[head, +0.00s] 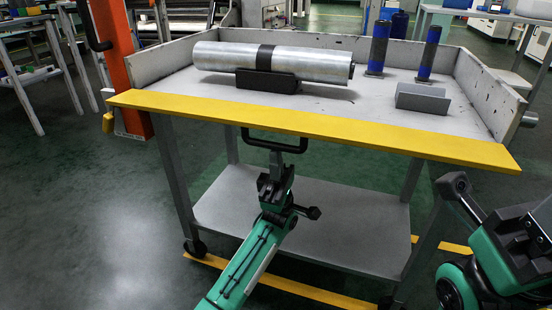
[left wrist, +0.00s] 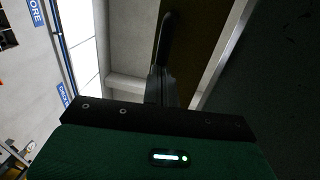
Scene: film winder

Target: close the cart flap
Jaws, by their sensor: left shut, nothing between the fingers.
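The cart flap (head: 310,128) is a long yellow board along the cart's front edge, sticking out low, not standing up like the other walls. A black handle (head: 273,145) hangs under its left-middle part. My left gripper (head: 274,168) is shut and empty just below the handle; whether it touches the handle is unclear. In the left wrist view the shut fingers (left wrist: 160,88) point up beside a dark panel. My right arm shows at the right edge of the head view; its fingers cannot be made out.
On the cart bed (head: 370,95) are a large metal roll (head: 310,63) on a black cradle, two blue cylinders (head: 378,48) (head: 429,55) and a grey block (head: 422,98). An orange post (head: 112,60) stands at the left. The lower shelf (head: 310,215) is bare.

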